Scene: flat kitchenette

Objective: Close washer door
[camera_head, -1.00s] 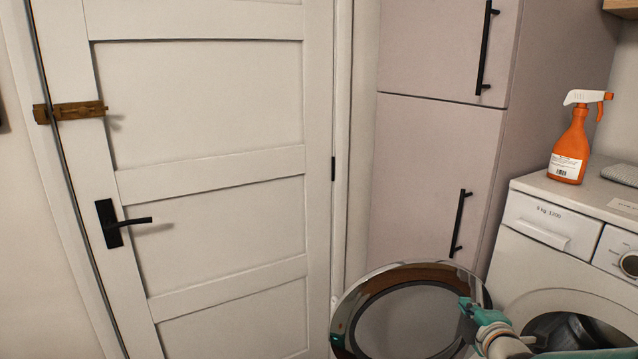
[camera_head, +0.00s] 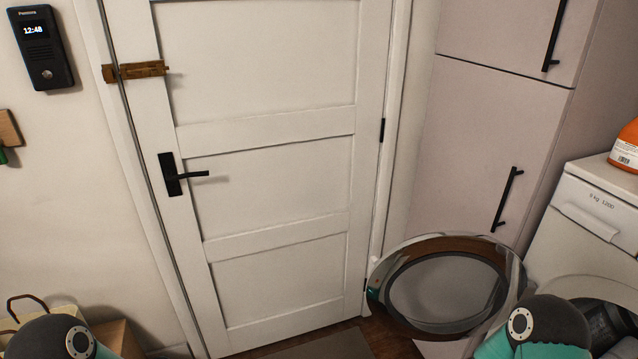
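The washer door (camera_head: 440,290) stands wide open at the lower right, a round dark-rimmed door with a pale glass middle, swung out to the left of the white washer (camera_head: 585,215). The dark drum opening shows at the right edge, partly behind my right arm. My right arm's dark joint and teal link are at the bottom right, overlapping the lower right part of the washer door; whether they touch it I cannot tell. My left arm's dark joint is at the bottom left corner. Neither gripper's fingers show.
A closed white room door (camera_head: 270,180) with a black handle fills the middle. A tall pale cabinet (camera_head: 490,110) stands behind the washer door. An orange bottle (camera_head: 625,150) stands on the washer. Boxes or bags (camera_head: 30,305) sit at the lower left. Some dark floor shows between.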

